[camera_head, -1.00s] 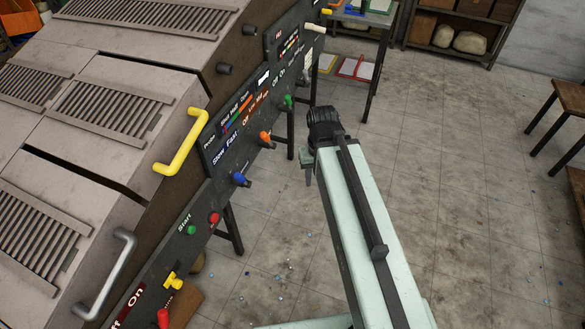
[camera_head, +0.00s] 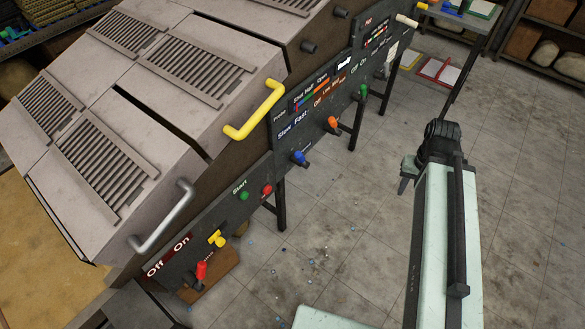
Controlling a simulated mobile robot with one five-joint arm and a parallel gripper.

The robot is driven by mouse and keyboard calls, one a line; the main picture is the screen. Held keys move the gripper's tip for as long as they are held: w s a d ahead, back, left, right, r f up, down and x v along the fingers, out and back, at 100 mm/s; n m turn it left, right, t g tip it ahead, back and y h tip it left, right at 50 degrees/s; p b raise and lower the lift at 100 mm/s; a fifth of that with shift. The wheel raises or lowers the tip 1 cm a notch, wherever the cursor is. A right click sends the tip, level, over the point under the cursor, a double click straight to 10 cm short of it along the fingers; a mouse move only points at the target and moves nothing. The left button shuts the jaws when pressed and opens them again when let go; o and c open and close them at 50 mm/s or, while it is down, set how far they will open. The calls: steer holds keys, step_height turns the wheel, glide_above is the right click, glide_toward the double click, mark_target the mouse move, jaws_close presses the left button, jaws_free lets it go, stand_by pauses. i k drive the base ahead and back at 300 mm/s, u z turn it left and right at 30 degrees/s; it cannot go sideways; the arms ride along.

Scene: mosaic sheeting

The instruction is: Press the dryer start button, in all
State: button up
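The green start button (camera_head: 244,196) sits on the dryer's dark control panel (camera_head: 222,208), under the white word "Start". A red button (camera_head: 267,190) is just to its right. My gripper (camera_head: 405,182) is at the right of the picture, at the end of my pale green arm, well apart from the panel and to the right of the button. Only a small dark part of the gripper shows, so its fingers cannot be made out clearly.
A yellow knob (camera_head: 217,238), a red lever (camera_head: 201,271) and blue and orange knobs (camera_head: 299,158) stick out along the panel. Yellow (camera_head: 258,112) and grey (camera_head: 163,220) handles project from the dryer's hoods. The floor (camera_head: 350,235) between panel and arm is clear except for small scraps.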

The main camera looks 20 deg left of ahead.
mark_target(244, 195)
steer(key=u, duration=0.05)
steer(key=k, duration=0.3)
steer(key=u, duration=0.7)
steer(key=i, duration=1)
steer(key=u, duration=0.1)
